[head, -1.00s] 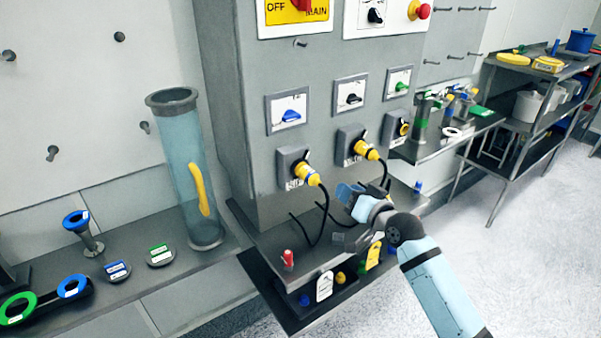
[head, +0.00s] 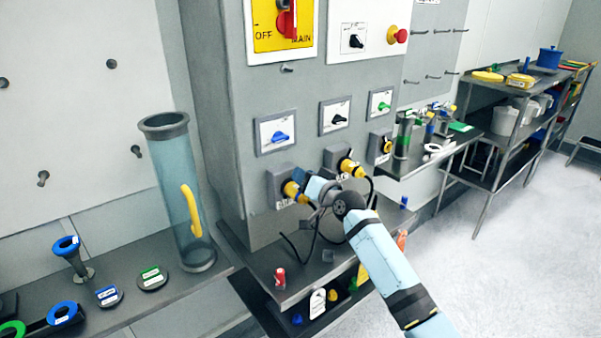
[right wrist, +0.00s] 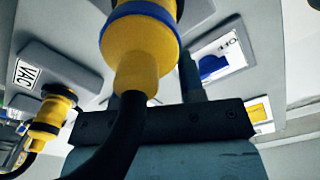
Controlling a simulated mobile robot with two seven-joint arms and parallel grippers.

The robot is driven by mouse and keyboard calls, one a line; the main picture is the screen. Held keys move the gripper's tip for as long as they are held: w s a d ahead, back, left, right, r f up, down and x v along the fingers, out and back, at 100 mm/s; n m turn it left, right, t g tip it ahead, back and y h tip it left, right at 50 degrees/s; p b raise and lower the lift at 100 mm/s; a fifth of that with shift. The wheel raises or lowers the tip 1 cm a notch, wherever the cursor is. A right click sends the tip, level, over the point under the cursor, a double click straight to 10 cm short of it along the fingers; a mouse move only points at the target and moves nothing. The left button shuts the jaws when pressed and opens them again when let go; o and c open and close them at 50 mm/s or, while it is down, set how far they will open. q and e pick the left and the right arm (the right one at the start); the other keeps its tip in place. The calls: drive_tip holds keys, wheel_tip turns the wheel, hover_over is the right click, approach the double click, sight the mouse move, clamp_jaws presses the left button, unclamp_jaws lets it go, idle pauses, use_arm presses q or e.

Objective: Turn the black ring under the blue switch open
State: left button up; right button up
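The blue switch (head: 280,137) is on a white plate on the grey cabinet; it also shows in the right wrist view (right wrist: 212,65). Under it is a grey socket (head: 277,180) with a yellow plug (head: 291,190) in it. The black ring is not clearly visible, being largely hidden by the plug and gripper. My right gripper (head: 313,188) is right beside this plug. In the right wrist view, the yellow plug (right wrist: 140,50) with its blue band and black cable covers part of my fingers, so their gap and any contact are unclear. My left gripper is out of view.
A second yellow plug (head: 352,168) with a cable sits in the socket to the right. The black switch (head: 338,116) and green switch (head: 383,104) are alongside. A shelf (head: 268,262) with a red item lies below. A clear tube (head: 178,195) stands left.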

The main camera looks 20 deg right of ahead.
drive_tip(key=shift+x, duration=1)
clamp_jaws()
